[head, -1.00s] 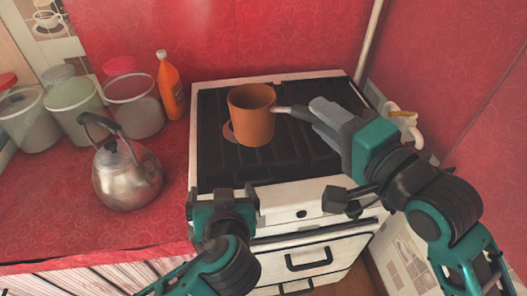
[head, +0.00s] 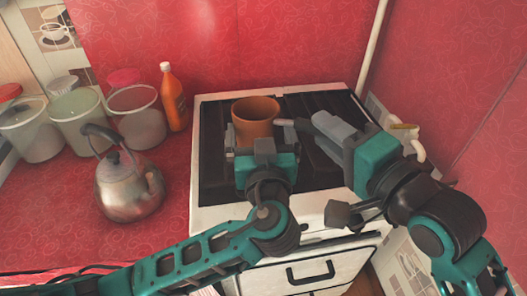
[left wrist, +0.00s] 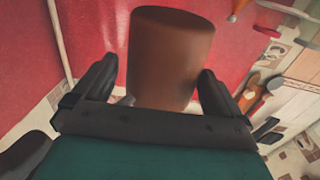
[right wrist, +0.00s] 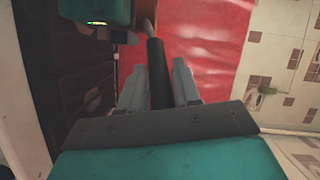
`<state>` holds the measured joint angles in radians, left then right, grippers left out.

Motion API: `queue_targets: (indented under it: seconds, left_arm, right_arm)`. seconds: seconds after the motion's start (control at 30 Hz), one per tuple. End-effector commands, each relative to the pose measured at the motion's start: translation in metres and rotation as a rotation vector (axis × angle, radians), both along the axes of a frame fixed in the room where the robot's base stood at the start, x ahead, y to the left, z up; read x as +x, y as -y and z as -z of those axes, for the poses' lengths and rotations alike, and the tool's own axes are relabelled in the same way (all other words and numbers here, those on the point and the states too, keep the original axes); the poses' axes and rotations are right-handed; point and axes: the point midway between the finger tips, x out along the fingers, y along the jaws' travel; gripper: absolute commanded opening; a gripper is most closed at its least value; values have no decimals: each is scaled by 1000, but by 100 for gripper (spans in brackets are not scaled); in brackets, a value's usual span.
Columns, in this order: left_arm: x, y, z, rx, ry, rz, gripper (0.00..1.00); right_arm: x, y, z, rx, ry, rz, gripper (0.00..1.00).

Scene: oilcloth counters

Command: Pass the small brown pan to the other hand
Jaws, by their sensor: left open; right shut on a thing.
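The small brown pan (head: 256,113) is held upright above the black stove top, its handle pointing right. My right gripper (head: 318,122) is shut on the handle; in the right wrist view the dark handle (right wrist: 157,75) runs between its fingers. My left gripper (head: 258,140) is open at the near side of the pan. In the left wrist view the pan body (left wrist: 168,60) stands between the two spread fingers, with a visible gap on the left. Whether the right-hand finger touches it I cannot tell. The left gripper hides the pan's lower part in the head view.
The white stove (head: 211,205) with its black top (head: 215,170) is below. A metal kettle (head: 128,187), several lidded tubs (head: 137,117) and an orange bottle (head: 173,100) stand on the red counter at left. A red wall is behind; a pipe (head: 372,45) rises at right.

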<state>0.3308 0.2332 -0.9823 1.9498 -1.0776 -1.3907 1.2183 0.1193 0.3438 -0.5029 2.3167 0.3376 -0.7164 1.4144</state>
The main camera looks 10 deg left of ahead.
Motion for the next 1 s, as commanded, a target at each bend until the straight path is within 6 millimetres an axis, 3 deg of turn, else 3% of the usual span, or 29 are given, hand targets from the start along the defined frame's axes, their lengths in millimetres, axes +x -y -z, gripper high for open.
queue_targets:
  seconds: [0.23, 0.63, 1.0]
  left_arm:
    - [30, -8, 0, 1, 1, 2, 100]
    - [36, -9, 0, -2, -2, 4, 100]
    - [35, -7, 0, -2, -1, 10, 65]
  right_arm:
    - [-2, -2, -3, 10, 5, -6, 0]
    - [-2, -2, -3, 12, 3, -8, 0]
    - [-3, -3, -3, 13, 2, -10, 0]
